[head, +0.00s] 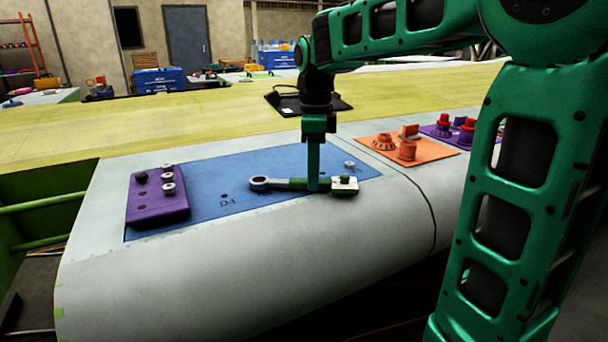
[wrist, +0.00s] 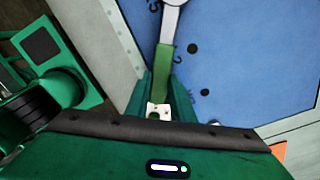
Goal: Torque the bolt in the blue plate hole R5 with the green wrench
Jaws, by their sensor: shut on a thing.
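The green wrench (head: 298,184) lies level just over or on the blue plate (head: 215,172) near its front edge; I cannot tell if it touches. Its grey ring head (head: 259,183) points left, and a white block with a green knob (head: 344,184) is at its other end. My gripper (head: 313,187) points down and is shut on the wrench's green handle. In the wrist view the handle (wrist: 165,62) runs up from between the fingers, and the ring is cut off by the top edge. A silvery bolt (head: 349,165) stands near the plate's right end. Hole R5 cannot be made out.
A purple block (head: 158,205) with several knobs sits at the plate's left end. An orange plate (head: 412,149) with raised parts lies to the right, a purple one (head: 462,131) beyond. A black tray (head: 308,103) lies behind. The grey wing front is bare.

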